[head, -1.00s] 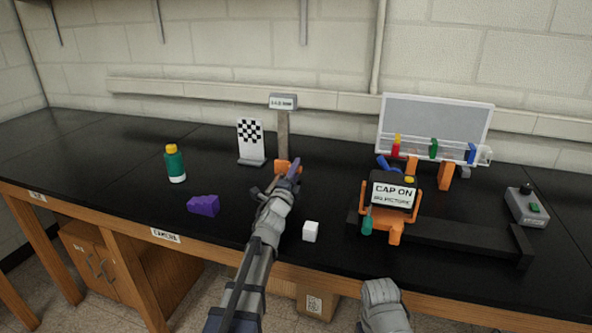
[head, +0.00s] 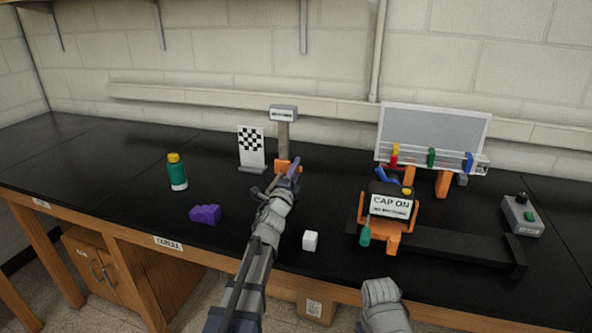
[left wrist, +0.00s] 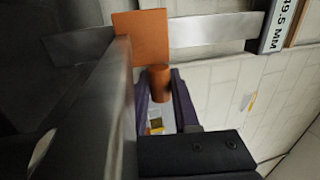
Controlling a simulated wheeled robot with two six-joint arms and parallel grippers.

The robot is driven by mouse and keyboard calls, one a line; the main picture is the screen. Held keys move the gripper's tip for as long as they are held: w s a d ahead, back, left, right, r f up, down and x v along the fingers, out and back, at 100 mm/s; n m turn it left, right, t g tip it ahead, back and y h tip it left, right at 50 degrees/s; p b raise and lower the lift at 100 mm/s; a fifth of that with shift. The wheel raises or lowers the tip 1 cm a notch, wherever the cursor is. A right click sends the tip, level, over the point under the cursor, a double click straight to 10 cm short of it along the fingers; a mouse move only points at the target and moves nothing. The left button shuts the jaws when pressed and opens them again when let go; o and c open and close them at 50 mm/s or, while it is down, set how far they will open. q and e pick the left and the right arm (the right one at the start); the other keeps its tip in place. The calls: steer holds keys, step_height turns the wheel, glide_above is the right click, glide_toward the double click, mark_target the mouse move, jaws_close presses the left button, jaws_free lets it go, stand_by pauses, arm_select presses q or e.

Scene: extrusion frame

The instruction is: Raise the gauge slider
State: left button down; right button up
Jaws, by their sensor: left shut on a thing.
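The gauge is an upright post (head: 283,138) with a small display box (head: 283,113) on top. Its orange slider (head: 282,165) sits on the lower part of the post. My left gripper (head: 291,172) reaches up to the slider and is shut on it. In the left wrist view the slider's orange plate (left wrist: 142,36) and round orange knob (left wrist: 159,83) show at my fingers, and the display (left wrist: 279,24) appears to read 39.5 MM. The near finger hides part of the grip.
A checkerboard stand (head: 252,148) is left of the gauge. A green bottle (head: 177,172), purple block (head: 205,214) and white cube (head: 310,240) are on the black bench. An orange fixture with a CAP ON sign (head: 390,205), a rack (head: 435,135) and a control box (head: 522,215) are right.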

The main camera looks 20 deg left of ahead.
arm_select(q)
step_height(320, 180, up, 10)
steer(key=p, duration=0.9)
steer(key=shift+r, duration=0.1)
steer(key=c, duration=0.7)
jaws_free()
steer(key=shift+o, duration=0.2)
steer(key=shift+s, duration=0.15)
steer(key=s+f+b, duration=0.1)
steer(key=s, duration=0.6)
steer(key=shift+s+a+f+b, duration=0.15)
steer(key=shift+s+f+b, duration=0.05)
steer(key=shift+f+b, duration=0.2)
